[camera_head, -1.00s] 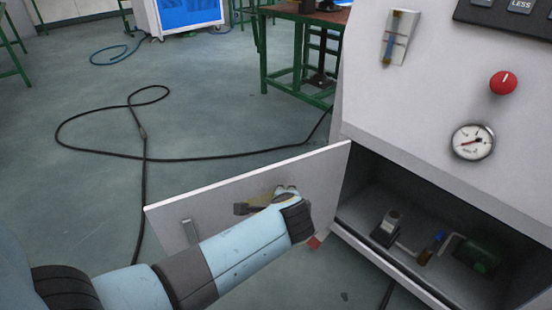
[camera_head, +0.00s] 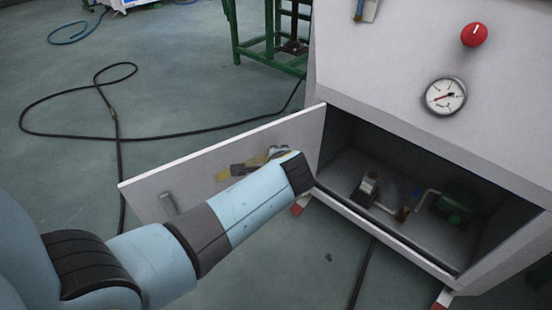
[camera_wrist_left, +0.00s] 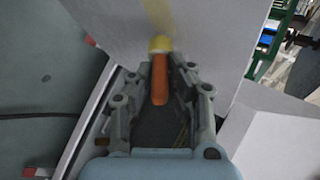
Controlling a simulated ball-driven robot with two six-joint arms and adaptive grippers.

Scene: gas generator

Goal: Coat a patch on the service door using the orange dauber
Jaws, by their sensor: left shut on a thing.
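The service door (camera_head: 190,172) is a pale grey panel that hangs open from the generator's lower compartment. My left gripper (camera_head: 250,165) is at its inner face, partly hidden behind my arm. In the left wrist view, my left gripper (camera_wrist_left: 160,75) is shut on the orange dauber (camera_wrist_left: 160,80). The dauber's yellow tip (camera_wrist_left: 160,44) points at the door and appears to touch it. A faint yellow streak (camera_wrist_left: 158,14) runs on from the tip. A yellowish mark (camera_head: 222,174) shows on the door left of the gripper. My right gripper is not in view.
The open compartment (camera_head: 345,150) holds a small pump-like part (camera_head: 368,187) and a green part (camera_head: 452,208). A gauge (camera_head: 445,96) and a red knob (camera_head: 474,35) are above. A black cable (camera_head: 117,140) lies on the floor. A green-framed table (camera_head: 270,40) stands behind.

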